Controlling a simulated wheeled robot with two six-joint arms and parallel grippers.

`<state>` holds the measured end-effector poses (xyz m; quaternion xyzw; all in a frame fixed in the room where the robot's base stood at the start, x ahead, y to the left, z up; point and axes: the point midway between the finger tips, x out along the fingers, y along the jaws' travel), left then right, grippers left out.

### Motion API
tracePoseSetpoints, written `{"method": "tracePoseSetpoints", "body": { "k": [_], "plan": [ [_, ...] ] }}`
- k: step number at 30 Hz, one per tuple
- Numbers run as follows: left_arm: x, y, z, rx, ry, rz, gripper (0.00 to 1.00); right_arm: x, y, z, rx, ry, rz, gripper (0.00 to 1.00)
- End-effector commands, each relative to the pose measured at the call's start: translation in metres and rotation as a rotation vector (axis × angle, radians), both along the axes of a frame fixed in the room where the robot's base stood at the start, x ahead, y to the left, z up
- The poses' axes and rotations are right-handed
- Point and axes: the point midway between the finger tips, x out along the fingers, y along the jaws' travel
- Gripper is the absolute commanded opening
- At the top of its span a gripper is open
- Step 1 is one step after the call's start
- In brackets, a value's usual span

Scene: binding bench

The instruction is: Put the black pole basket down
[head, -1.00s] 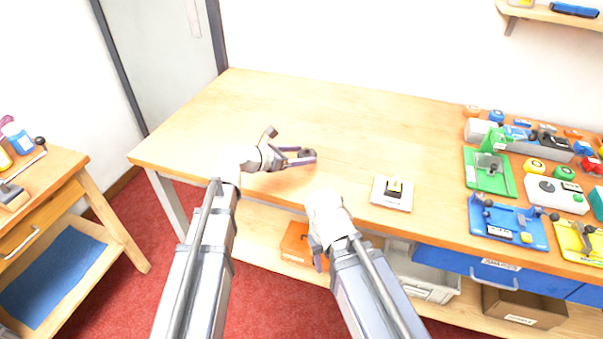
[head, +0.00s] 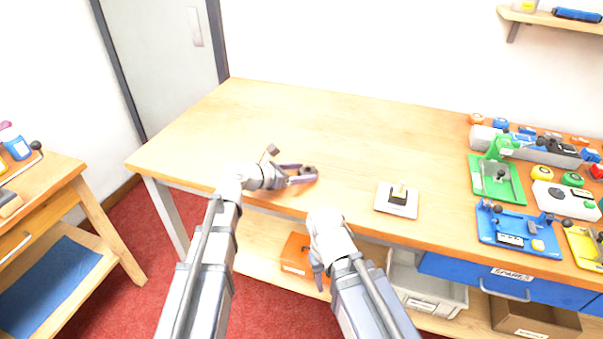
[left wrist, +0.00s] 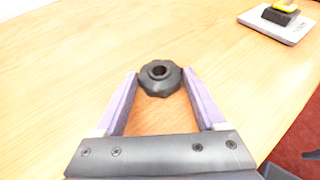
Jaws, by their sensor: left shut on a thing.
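The black pole basket (left wrist: 160,78) is a dark, scalloped round piece with a hole in its middle. In the left wrist view it sits between the two fingertips of my left gripper (left wrist: 161,88), which is shut on it. In the head view the basket (head: 308,171) shows small and dark at the tips of my left gripper (head: 303,174), low over the front left part of the wooden bench (head: 330,120). I cannot tell whether it touches the bench top. My right gripper (head: 318,278) hangs by the front edge of the bench; its fingers are mostly hidden.
A white plate with a dark, yellow-topped block (head: 396,201) lies right of the basket. Green (head: 497,180) and blue (head: 517,228) fixtures crowd the right end. A side table (head: 60,200) stands at left.

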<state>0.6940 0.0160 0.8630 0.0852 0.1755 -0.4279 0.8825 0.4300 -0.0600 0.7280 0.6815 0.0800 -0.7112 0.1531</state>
Motion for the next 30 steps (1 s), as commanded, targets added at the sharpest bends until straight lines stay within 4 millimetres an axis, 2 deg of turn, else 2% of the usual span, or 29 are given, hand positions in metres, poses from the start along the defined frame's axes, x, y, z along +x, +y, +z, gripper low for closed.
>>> {"method": "tracePoseSetpoints", "body": {
  "k": [1, 8, 17, 20, 30],
  "plan": [
    [0.000, 0.000, -0.001, 0.000, 0.000, 0.000, 0.76, 0.000, 0.000, -0.001, 0.000, 0.000, 0.000, 0.50],
    [0.000, 0.000, 0.000, 0.000, 0.000, 0.000, 1.00, 0.000, 0.000, 0.000, 0.000, 0.000, 0.000, 0.50],
    [0.000, 0.000, 0.004, 0.000, 0.000, 0.000, 1.00, 0.000, 0.000, 0.004, 0.000, 0.000, 0.000, 0.50],
    [-0.008, 0.009, 0.010, 0.000, -0.001, 0.002, 1.00, 0.000, 0.000, 0.010, 0.000, 0.000, 0.000, 0.50],
    [-0.048, 0.060, 0.038, 0.000, 0.001, 0.004, 1.00, 0.000, 0.000, 0.038, 0.000, 0.000, 0.000, 0.50]
  ]
}}
